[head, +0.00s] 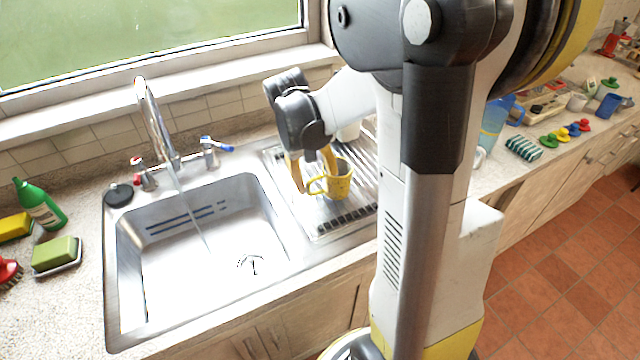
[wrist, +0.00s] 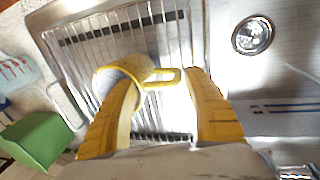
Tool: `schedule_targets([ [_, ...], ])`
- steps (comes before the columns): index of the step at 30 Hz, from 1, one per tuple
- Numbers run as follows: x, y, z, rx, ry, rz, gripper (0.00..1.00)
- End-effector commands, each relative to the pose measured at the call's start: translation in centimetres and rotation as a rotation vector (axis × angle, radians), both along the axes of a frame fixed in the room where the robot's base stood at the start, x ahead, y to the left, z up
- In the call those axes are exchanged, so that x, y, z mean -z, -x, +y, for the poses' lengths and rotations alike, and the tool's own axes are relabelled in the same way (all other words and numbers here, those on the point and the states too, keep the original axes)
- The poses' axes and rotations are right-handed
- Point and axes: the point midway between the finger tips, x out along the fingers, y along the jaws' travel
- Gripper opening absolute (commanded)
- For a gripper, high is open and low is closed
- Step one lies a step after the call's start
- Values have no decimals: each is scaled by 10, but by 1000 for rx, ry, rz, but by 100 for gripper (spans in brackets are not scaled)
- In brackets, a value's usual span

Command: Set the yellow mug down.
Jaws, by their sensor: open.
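The yellow mug (head: 341,184) is on the ribbed metal drainboard (head: 326,222) right of the sink basin, and looks roughly upright. Its handle points left in the head view, toward the basin. In the wrist view the mug (wrist: 137,67) lies beyond the fingertips, with its handle between them. My gripper (head: 311,169) is open, with yellow fingers pointing down at the mug. In the wrist view the left finger of my gripper (wrist: 162,82) overlaps the mug's opening, and the right finger is apart from the handle. Whether the left finger touches the mug cannot be told.
The sink basin (head: 205,262) has a tall tap (head: 153,125) with running water. A green bottle (head: 40,205) and a sponge (head: 55,253) are at left. A blue cup (head: 494,120) and a striped cloth (head: 523,148) are on the right counter. A green object (wrist: 38,141) shows in the wrist view.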

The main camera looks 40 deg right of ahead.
Motion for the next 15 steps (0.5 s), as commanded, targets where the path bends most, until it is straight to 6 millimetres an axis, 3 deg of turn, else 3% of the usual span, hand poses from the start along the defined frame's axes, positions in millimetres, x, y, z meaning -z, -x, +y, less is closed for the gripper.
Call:
schedule_targets([
  [1,-15,0,3,-1,0,0,60],
  [6,-45,-2,9,-1,1,0,60],
  [11,-58,-3,14,-3,1,-3,60],
  [15,-73,3,34,-37,-4,-60,60],
])
